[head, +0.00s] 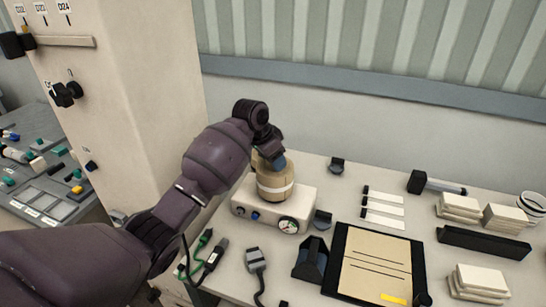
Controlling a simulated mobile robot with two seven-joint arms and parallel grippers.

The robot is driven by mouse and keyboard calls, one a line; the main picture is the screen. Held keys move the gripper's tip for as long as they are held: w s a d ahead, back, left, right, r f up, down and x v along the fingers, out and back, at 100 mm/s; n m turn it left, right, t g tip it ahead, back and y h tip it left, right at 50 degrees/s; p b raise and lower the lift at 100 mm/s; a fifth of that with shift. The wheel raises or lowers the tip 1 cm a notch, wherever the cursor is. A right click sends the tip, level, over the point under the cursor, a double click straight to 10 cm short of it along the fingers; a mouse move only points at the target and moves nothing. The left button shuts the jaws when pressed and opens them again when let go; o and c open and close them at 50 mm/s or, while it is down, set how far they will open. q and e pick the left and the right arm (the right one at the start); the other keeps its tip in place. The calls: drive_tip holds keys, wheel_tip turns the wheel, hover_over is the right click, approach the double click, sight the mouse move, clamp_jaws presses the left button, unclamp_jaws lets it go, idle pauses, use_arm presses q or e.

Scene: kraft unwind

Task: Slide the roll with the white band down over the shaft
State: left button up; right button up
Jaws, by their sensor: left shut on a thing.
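The tan roll with the white band (275,188) is upright above the white base unit (262,210), near the middle of the head view. My left gripper (272,160) comes down on the roll from above and is shut on its upper part. The gripper and wrist cover the top of the roll. The shaft is hidden, so I cannot tell how far the roll is around it. The roll's lower edge looks close to the top of the base unit. My right gripper is not in view.
The base unit has a gauge (289,225) and knobs at its front. A black-edged board with tan paper (375,265) lies to the right, with a dark holder (310,260) beside it. White stacks (480,280) stand further right. A tall cabinet (125,100) stands at left.

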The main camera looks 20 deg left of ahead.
use_arm(q)
drive_tip(key=shift+f, duration=0.25)
idle(0.5)
drive_tip(key=o, duration=1)
drive_tip(key=b+v, duration=0.1)
drive_tip(key=v, duration=1)
drive_tip(key=s+a+f+n+y, duration=0.1)
drive_tip(key=s+f+n+y, duration=0.15)
drive_tip(key=s+f, duration=1.6)
drive_tip(key=s+a+f+n+y, duration=0.1)
drive_tip(key=s+a+f+n, duration=0.15)
drive_tip(key=s, duration=0.85)
drive_tip(key=s+a+f+n+y, duration=0.1)
drive_tip(key=s+n, duration=0.2)
drive_tip(key=s, duration=0.9)
drive_tip(key=w+f+t, duration=0.2)
drive_tip(key=f, duration=0.2)
drive_tip(key=w+f+t+h+b, duration=0.1)
drive_tip(key=w+f+t, duration=0.2)
drive_tip(key=f, duration=0.1)
drive_tip(key=w+f+m+t+b, duration=0.1)
drive_tip(key=w+f+t, duration=0.1)
drive_tip(key=f+t, duration=0.1)
drive_tip(key=shift+w+a+f, duration=0.1)
drive_tip(key=shift+w+f, duration=0.3)
drive_tip(key=shift+f, duration=0.3)
